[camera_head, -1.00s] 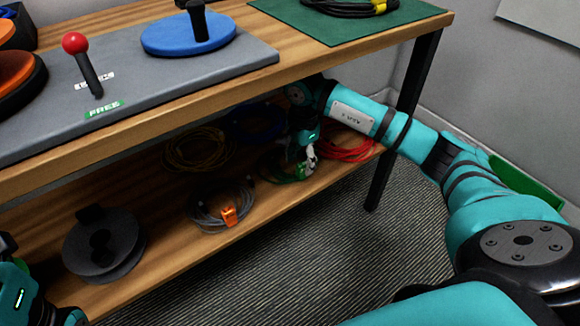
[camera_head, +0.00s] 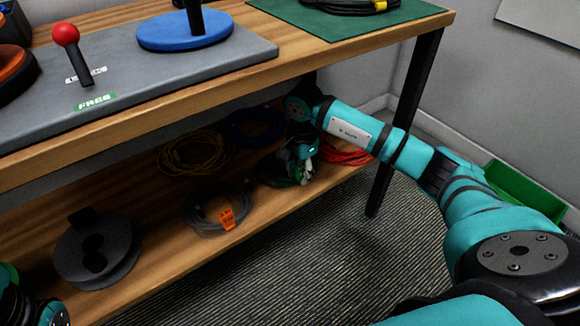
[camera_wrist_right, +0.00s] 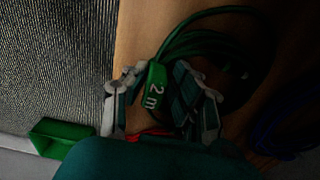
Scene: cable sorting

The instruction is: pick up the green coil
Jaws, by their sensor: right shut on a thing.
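The green coil (camera_head: 272,172) lies on the wooden lower shelf, partly hidden behind my right gripper (camera_head: 303,174) in the head view. In the right wrist view, its green loops (camera_wrist_right: 207,40) run above the fingers and its green "2 m" tag (camera_wrist_right: 155,88) sits between them. My right gripper (camera_wrist_right: 160,100) is shut on the coil at this tag. I cannot tell whether the coil is clear of the shelf. Part of my left arm shows at the lower left of the head view, but its fingers do not.
A red coil (camera_head: 345,154) lies right of my gripper, a blue coil (camera_head: 255,128) behind, a yellow coil (camera_head: 193,153) to the left. A grey cable with an orange clip (camera_head: 227,218) and a dark spool (camera_head: 97,249) lie nearer. The tabletop edge (camera_head: 200,92) overhangs the shelf.

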